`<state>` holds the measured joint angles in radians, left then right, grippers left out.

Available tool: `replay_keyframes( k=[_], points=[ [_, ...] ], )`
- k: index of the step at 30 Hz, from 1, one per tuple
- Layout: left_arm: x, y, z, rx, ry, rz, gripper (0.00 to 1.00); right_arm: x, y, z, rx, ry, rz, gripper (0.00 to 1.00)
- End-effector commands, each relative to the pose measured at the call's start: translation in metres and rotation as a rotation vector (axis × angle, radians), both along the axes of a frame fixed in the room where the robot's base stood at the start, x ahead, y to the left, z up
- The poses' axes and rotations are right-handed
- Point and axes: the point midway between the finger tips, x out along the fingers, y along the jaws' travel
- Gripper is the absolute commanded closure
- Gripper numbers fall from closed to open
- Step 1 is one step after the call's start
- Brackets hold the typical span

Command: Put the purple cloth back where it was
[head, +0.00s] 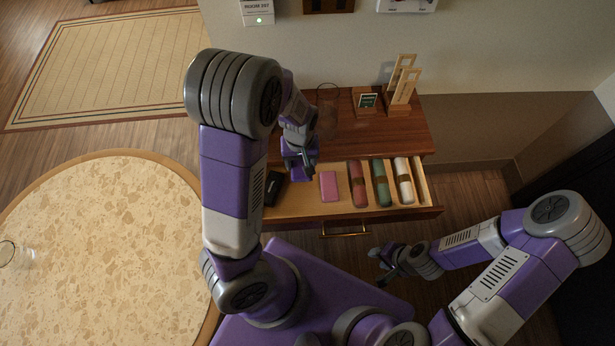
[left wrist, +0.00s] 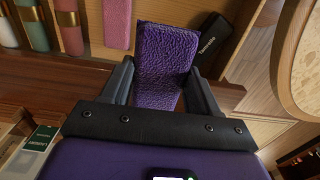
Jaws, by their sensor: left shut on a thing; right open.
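The purple cloth (left wrist: 165,55) is a flat, textured rectangle between the two fingers of my left gripper (left wrist: 162,88), which is shut on it. In the head view my left gripper (head: 298,160) is above the left part of the open drawer (head: 355,217), and the cloth there is mostly hidden by the gripper. Below it in the drawer are a black case (head: 273,188) on the left and a pink cloth (head: 329,186) on the right. My right gripper (head: 386,264) is open and empty, low in front of the drawer's right part.
Red (head: 358,184), green (head: 380,182) and white (head: 403,181) rolls lie in the drawer to the right of the pink cloth. A small sign (head: 367,100) and a wooden stand (head: 402,88) are on the cabinet top (head: 345,133). A round table (head: 100,240) is at left.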

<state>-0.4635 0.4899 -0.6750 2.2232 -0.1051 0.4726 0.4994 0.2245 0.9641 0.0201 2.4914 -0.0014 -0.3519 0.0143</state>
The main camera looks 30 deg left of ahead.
Motion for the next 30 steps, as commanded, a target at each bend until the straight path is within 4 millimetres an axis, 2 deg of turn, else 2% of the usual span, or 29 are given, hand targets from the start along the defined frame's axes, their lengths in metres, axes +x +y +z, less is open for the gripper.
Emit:
replay_keyframes(
  k=[1,6,12,15,22,27,30],
  points=[
    [-0.002,0.001,-0.016,0.002,0.007,0.001,0.84,0.000,0.000,-0.007,0.000,0.001,-0.001,0.57],
    [-0.002,0.001,-0.063,0.002,0.007,0.001,0.84,0.000,0.000,-0.024,0.000,0.000,-0.001,0.57],
    [-0.001,0.001,-0.111,0.001,0.006,0.001,0.84,0.000,0.000,-0.038,0.000,0.000,-0.001,0.57],
    [0.000,0.000,-0.124,0.001,0.003,0.000,0.84,0.000,0.000,-0.041,0.000,0.000,-0.001,0.57],
    [0.000,0.000,-0.140,0.001,0.002,0.000,0.84,0.000,0.000,-0.045,0.000,-0.001,-0.001,0.57],
    [-0.001,0.000,-0.165,0.001,0.004,0.000,0.84,0.000,0.000,-0.053,0.000,-0.001,0.000,0.57],
    [0.000,0.000,-0.170,0.000,0.000,0.000,0.84,0.000,0.000,-0.054,0.000,-0.001,-0.001,0.57]
  ],
)
